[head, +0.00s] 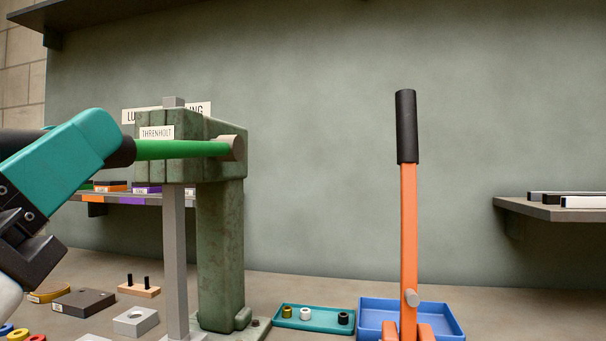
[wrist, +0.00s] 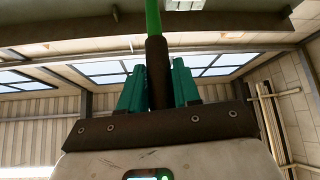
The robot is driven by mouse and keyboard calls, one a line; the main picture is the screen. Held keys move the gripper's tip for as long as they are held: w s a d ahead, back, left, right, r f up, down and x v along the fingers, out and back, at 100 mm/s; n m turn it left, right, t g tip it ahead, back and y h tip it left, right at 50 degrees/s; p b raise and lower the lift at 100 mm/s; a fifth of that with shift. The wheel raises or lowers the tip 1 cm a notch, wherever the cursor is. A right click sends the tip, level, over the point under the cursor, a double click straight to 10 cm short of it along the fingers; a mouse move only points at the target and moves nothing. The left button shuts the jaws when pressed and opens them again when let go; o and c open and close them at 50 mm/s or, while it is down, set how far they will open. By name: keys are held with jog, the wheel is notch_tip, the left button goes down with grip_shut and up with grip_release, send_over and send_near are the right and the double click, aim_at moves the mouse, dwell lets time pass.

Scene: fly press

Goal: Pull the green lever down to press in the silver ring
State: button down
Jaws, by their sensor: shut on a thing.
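The green lever (head: 185,149) runs nearly level from the hub at the right side of the dark green press (head: 220,250) to a black grip (head: 125,151) at its left end. My teal gripper (head: 112,145) is shut on that black grip. In the wrist view the grip (wrist: 157,70) stands between my two teal fingers (wrist: 157,85), with the green lever (wrist: 153,15) beyond it. The grey ram (head: 174,260) hangs in front of the press column and runs down to the bottom of the frame. I see no silver ring; the ram's foot is largely out of view.
An orange lever with a black handle (head: 406,130) stands upright at the right by a blue tray (head: 445,318). A teal tray (head: 300,325) holds small bushings. Grey blocks (head: 135,321) and colored rings lie at the lower left. Shelves hang behind and at right.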

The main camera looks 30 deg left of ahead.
jog(key=shift+a+f+b, duration=0.1)
jog(key=shift+f+b, duration=0.25)
jog(key=shift+f, duration=0.05)
jog(key=c, duration=0.9)
grip_release()
jog(key=shift+s, duration=0.1)
jog(key=v, duration=1)
jog(key=shift+s+f, duration=0.2)
jog(key=shift+f, duration=0.15)
